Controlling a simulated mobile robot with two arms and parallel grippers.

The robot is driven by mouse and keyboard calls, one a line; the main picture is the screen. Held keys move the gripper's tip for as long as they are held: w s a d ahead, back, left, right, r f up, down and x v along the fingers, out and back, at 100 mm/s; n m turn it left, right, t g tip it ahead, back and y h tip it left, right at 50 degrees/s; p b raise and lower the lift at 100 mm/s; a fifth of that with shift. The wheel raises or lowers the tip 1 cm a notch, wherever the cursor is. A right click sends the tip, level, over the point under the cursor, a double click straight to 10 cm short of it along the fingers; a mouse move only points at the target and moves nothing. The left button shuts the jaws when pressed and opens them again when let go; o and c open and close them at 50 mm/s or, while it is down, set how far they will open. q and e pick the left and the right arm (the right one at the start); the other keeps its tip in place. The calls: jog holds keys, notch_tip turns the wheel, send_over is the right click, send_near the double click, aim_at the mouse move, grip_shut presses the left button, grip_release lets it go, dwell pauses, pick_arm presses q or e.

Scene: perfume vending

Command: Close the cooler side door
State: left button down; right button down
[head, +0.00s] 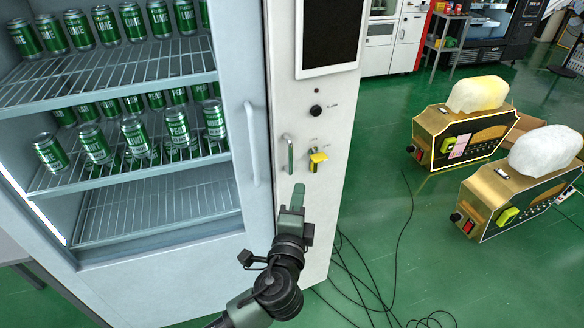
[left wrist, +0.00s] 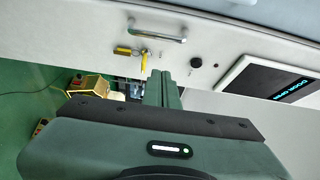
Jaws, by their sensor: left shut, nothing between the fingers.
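The cooler side door (head: 330,110) is the pale panel right of the shelves, with a dark screen (head: 330,35), a round black knob, a small metal handle (head: 290,153) and a yellow key piece (head: 317,160). I cannot tell whether this panel stands ajar. My left gripper (head: 298,192) is shut and empty, just below the metal handle in the head view and apart from it. In the left wrist view, the shut fingers (left wrist: 162,82) point at the panel near the handle (left wrist: 157,31) and yellow key (left wrist: 142,53). The screen (left wrist: 268,82) shows cyan lettering there. My right gripper is out of view.
Green cans fill the upper shelves of the cooler (head: 150,280); the lowest rack is bare. A long white handle (head: 252,145) is on its front. Two gold machines (head: 465,135) stand at right on green floor. Black cables (head: 365,290) lie near the cooler's base.

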pick_arm(q)
jog(key=w+a+p, duration=0.1)
jog(key=w+p, duration=0.1)
jog(key=w, duration=0.8)
jog(key=shift+p, duration=0.4)
jog(key=shift+w, duration=0.1)
